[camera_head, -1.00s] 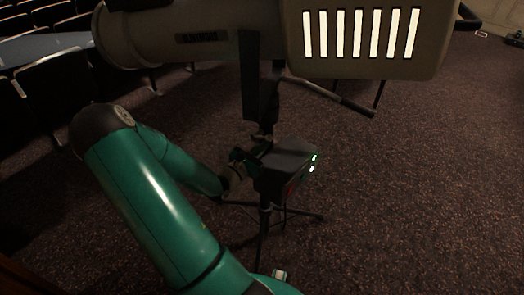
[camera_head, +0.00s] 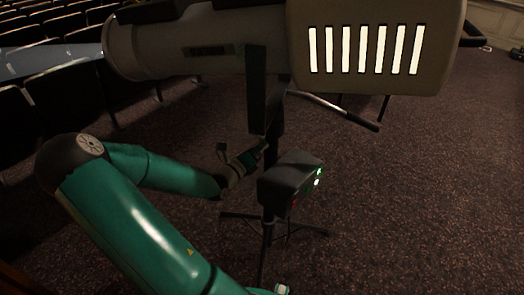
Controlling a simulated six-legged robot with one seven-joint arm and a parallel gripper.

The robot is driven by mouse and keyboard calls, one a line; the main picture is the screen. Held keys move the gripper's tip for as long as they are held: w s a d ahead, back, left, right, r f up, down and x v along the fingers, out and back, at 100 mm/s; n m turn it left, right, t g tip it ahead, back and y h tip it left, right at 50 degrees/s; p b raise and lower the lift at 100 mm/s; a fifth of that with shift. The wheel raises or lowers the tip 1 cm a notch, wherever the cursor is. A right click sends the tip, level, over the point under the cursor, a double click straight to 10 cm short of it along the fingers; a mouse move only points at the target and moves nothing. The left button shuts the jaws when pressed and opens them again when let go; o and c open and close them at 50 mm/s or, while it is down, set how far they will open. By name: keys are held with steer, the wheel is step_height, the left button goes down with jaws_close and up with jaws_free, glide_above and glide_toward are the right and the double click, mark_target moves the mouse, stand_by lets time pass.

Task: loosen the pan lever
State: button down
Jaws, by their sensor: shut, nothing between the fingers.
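A large grey spotlight (camera_head: 375,50) sits on a dark post above a stand. A dark vertical bracket (camera_head: 257,90) hangs from its underside. A thin bar handle (camera_head: 335,110) with a dark grip reaches out to the right below the lamp. I cannot make out a separate pan lever; the joint at the post is dark and partly hidden. My gripper (camera_head: 262,148) is shut and empty, at the left side of the post just below the bracket. I cannot tell whether its tips touch anything.
A dark box (camera_head: 290,179) with green and white lights is on the stand just below right of my gripper. The stand's legs (camera_head: 275,224) spread on the carpet (camera_head: 420,190). Rows of seats (camera_head: 60,100) stand at the left. The carpet at right is clear.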

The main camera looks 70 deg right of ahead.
steer(key=shift+w+d+r, duration=0.2)
steer(key=shift+w, duration=0.15)
stand_by(0.6)
